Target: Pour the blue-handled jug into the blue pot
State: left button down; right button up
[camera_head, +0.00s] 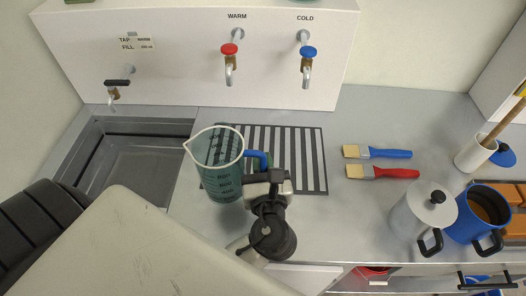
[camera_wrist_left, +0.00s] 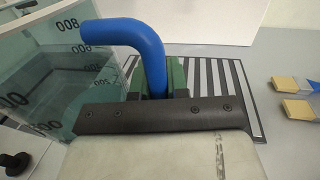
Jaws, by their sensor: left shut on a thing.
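The clear, teal-tinted measuring jug (camera_head: 220,175) with black markings stands roughly upright at the left edge of the striped grid. Its blue handle (camera_head: 258,158) is on its right side. My left gripper (camera_head: 264,181) is shut on this handle; the wrist view shows the blue handle (camera_wrist_left: 128,32) rising from between the jaws (camera_wrist_left: 152,85). I cannot tell whether the jug touches the counter or how full it is. The blue pot (camera_head: 462,223) stands open at the far right, with something brown inside and a black handle in front. My right gripper is not in view.
A lidded pale pot (camera_head: 409,222) stands just left of the blue pot. Blue-handled (camera_head: 390,153) and red-handled (camera_head: 397,173) brushes lie between the grid (camera_head: 310,170) and the pots. A sink (camera_head: 140,170) is at left; taps hang from the back panel. A white cup (camera_head: 473,154) stands behind.

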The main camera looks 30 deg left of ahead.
aim_at(483, 210)
jog(key=l+u, duration=0.4)
jog(key=l, duration=1.1)
jog(key=k, duration=0.05)
